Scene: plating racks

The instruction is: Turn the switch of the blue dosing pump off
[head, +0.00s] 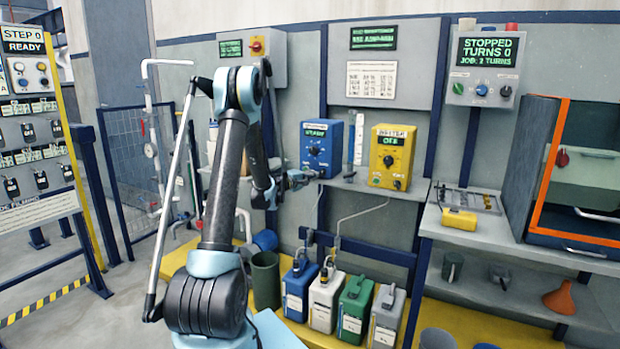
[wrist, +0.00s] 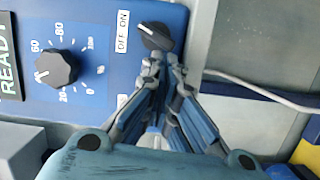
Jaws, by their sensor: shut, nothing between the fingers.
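The blue dosing pump (head: 321,140) is on the back wall in the head view, with a green-lettered display that seems to read READY. In the wrist view its blue face (wrist: 105,85) appears turned sideways. The black switch knob (wrist: 157,37) is beside the OFF ON label (wrist: 123,32). Its pale pointer mark slants toward the upper left, apparently nearer ON. My gripper (wrist: 162,68) is shut and empty, its fingertips close to the knob's lower edge in that view; I cannot tell whether they touch. In the head view my gripper (head: 297,179) is at the pump's lower left.
A larger black dial (wrist: 57,67) with numbers is on the same pump face. A yellow pump (head: 391,156) stands to the right, with a clear upright tube (head: 350,140) between them. Several jugs (head: 326,297) stand below. A pale hose (wrist: 260,88) runs past the gripper.

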